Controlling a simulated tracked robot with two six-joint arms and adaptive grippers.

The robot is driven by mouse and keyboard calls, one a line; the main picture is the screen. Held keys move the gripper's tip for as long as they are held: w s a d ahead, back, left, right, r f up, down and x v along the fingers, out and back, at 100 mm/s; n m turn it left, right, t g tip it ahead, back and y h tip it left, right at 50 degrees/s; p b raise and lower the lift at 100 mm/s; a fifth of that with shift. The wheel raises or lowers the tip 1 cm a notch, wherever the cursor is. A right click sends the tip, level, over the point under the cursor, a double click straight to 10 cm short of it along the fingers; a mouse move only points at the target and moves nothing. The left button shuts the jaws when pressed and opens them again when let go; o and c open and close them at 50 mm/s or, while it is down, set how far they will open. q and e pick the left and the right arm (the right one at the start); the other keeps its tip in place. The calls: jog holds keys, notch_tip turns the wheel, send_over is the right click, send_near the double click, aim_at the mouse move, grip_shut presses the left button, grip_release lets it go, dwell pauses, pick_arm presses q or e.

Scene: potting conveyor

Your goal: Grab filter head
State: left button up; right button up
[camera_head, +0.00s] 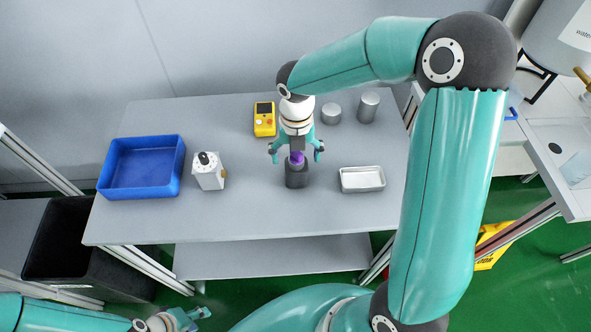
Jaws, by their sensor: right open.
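A small purple piece (297,159), which may be the filter head, sits on top of a dark grey cylinder (297,178) on the grey table. My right gripper (296,153) points down right over it, open, with one finger on each side of the purple piece. The gripper body partly hides the piece, and I cannot tell whether the fingers touch it. My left gripper (195,319) is low at the bottom left edge, in front of the table and away from these things. It is partly cut off, so its opening is unclear.
The table (250,222) also holds a blue tray (140,192), a white device with a black knob (209,176), a yellow meter (264,128), two grey cylinders (368,107) (331,113) and a silver tray (362,187). A black bin (70,270) stands at the lower left.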

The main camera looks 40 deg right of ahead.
notch_tip(320, 180, down, 4)
jog(key=shift+s+f, duration=0.1)
jog(key=c, duration=1.4)
jog(key=shift+c, duration=0.3)
